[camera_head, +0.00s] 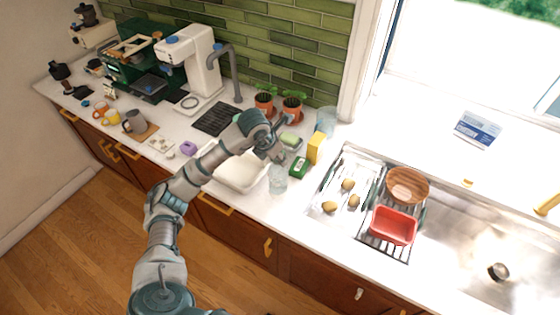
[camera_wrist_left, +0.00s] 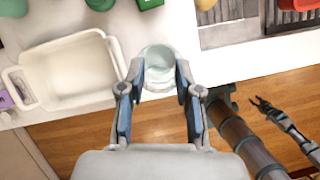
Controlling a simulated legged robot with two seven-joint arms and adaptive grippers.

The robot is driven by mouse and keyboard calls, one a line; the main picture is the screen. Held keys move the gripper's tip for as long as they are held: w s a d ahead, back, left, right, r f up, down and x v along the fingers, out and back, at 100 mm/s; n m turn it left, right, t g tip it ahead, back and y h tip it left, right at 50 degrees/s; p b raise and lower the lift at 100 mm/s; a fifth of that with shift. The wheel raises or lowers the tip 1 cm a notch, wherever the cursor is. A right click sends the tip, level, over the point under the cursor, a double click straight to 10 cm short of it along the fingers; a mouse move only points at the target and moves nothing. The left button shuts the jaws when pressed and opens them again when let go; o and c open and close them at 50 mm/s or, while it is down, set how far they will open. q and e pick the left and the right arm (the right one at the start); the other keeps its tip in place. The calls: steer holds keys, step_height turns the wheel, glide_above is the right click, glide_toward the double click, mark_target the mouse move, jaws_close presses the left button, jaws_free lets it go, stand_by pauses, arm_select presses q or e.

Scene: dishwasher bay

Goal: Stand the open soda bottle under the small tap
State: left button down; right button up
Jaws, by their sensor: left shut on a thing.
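My left gripper (camera_head: 276,160) is shut on a clear, pale, open-topped vessel (camera_head: 278,182), which I take to be the open soda bottle. It is at the counter's front edge, right of the white tub. In the left wrist view, the vessel (camera_wrist_left: 160,68) is seen from above between the two fingers (camera_wrist_left: 157,92); its lower part is hidden. I cannot tell whether it touches the counter. The small grey curved tap (camera_head: 236,72) stands at the back left, with a dark drip grille (camera_head: 215,119) in front. My right gripper (camera_wrist_left: 261,106) looks open and empty over the floor.
The white tub (camera_head: 239,184) lies between the vessel and the grille. Potted plants (camera_head: 292,105), a yellow box (camera_head: 316,148) and a bluish clear glass (camera_head: 327,121) stand behind. The drying rack (camera_head: 325,187) is right. The grille looks clear.

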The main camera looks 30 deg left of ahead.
mark_target(278, 176)
arm_select(q)
steer(key=shift+s+p+x, duration=0.15)
steer(key=shift+p+x, duration=0.1)
steer(key=shift+x, duration=0.65)
steer(key=shift+s+p+x, duration=0.15)
steer(key=shift+p+x, duration=0.1)
steer(key=shift+x, duration=0.7)
arm_select(e)
steer(key=shift+w+a+r, duration=0.1)
steer(key=shift+a+r, duration=0.1)
steer(key=shift+r, duration=0.3)
arm_select(q)
steer(key=c, duration=0.8)
jaws_free()
steer(key=shift+f, duration=0.15)
arm_select(e)
steer(key=shift+a, duration=0.2)
steer(key=shift+a+r, duration=0.1)
